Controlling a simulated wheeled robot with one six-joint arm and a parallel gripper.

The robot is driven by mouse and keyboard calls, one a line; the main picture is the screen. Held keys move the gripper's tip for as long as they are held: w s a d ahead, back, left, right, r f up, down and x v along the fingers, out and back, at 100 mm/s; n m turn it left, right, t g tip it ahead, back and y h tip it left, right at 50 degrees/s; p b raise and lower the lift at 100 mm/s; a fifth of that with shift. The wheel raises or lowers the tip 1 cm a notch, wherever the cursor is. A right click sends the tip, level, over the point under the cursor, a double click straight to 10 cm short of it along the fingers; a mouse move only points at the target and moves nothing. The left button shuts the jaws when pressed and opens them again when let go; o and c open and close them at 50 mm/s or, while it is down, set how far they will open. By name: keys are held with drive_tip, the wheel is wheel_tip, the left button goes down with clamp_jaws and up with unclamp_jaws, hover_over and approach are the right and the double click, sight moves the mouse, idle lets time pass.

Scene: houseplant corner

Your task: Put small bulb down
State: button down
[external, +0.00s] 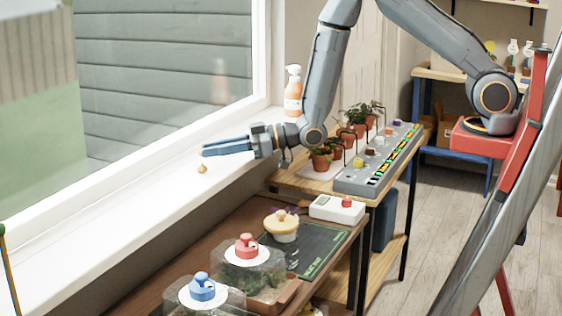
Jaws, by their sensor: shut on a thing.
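The small bulb (202,169) is a tiny tan-brown, pointed shape against the white windowsill (130,215). It shows just below the tips of my gripper (205,151). My gripper reaches in from the right over the sill, with its long blue fingers level and pointing left. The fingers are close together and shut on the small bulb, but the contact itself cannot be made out. Whether the bulb touches the sill is also unclear from this angle.
Potted plants (321,158) and a grey console (375,165) stand on the wooden table at right. Domes with red (247,246) and blue (203,287) tops stand in front. The sill at left is clear.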

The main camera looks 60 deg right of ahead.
drive_tip(key=a+r, duration=0.1)
drive_tip(key=a, duration=0.4)
drive_tip(key=a+r+n+y+b, duration=0.1)
drive_tip(key=a, duration=0.5)
drive_tip(key=a+r+g+y, duration=0.1)
drive_tip(key=a, duration=0.4)
drive_tip(key=shift+a+r+n, duration=0.25)
drive_tip(key=shift+r+n, duration=0.05)
drive_tip(key=shift+n, duration=0.1)
wheel_tip(320, 180, up, 4)
drive_tip(key=n+g+y+b, duration=0.1)
drive_tip(key=g+b, duration=0.1)
hover_over(155, 215)
drive_tip(key=shift+f+p, duration=1.9)
drive_tip(key=shift+f, duration=3.1)
drive_tip(key=shift+f, duration=0.1)
drive_tip(key=c, duration=1.7)
unclamp_jaws()
drive_tip(key=shift+o, duration=0.2)
